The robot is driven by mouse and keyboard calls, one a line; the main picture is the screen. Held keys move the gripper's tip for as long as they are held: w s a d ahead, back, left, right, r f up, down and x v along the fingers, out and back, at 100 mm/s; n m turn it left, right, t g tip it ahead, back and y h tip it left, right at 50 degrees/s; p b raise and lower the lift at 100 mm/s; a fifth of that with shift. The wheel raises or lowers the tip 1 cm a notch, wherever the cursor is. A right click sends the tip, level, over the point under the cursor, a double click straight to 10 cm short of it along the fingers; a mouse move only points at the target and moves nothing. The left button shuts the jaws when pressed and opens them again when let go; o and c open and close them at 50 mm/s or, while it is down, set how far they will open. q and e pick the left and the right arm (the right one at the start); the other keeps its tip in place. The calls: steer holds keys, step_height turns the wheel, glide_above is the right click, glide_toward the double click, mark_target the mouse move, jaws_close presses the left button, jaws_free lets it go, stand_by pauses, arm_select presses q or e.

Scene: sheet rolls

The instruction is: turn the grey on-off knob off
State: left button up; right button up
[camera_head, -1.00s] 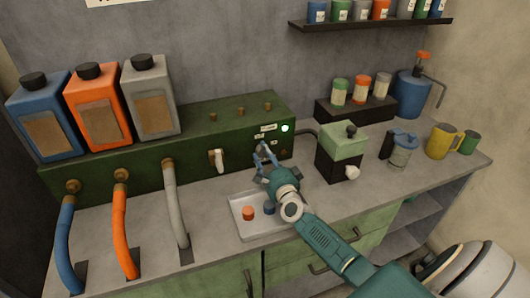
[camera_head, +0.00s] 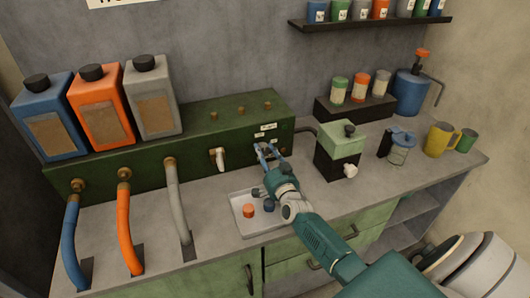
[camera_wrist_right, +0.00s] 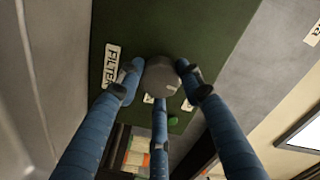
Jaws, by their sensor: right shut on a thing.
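The grey knob (camera_wrist_right: 161,75) shows in the right wrist view on the front of the green panel (camera_wrist_right: 205,40), beside a label reading "FILTER" (camera_wrist_right: 111,65). My right gripper (camera_head: 267,152) is shut on the knob, with its blue fingers around it. In the head view the fingers hide most of the knob. A small dark green lamp (camera_wrist_right: 172,121) sits near the knob in the right wrist view and does not look lit. My left gripper is not in view.
A white tray (camera_head: 243,197) with small orange and blue pieces lies below my right gripper. A green and black box (camera_head: 338,152) stands to its right. A white tap (camera_head: 218,157) is left of the knob. Blue, orange and grey hoses (camera_head: 177,200) run down at the left.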

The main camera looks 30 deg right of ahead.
steer(key=shift+a+f+n, duration=0.25)
steer(key=shift+f+n, duration=0.05)
steer(key=shift+n, duration=0.3)
steer(key=shift+f, duration=0.15)
steer(key=o, duration=1.2)
steer(key=shift+c, duration=0.2)
steer(key=shift+r, duration=0.2)
steer(key=shift+s, duration=0.1)
steer(key=v, duration=1.1)
steer(key=shift+s+a, duration=0.1)
steer(key=shift+s, duration=0.25)
steer(key=shift+f, duration=0.1)
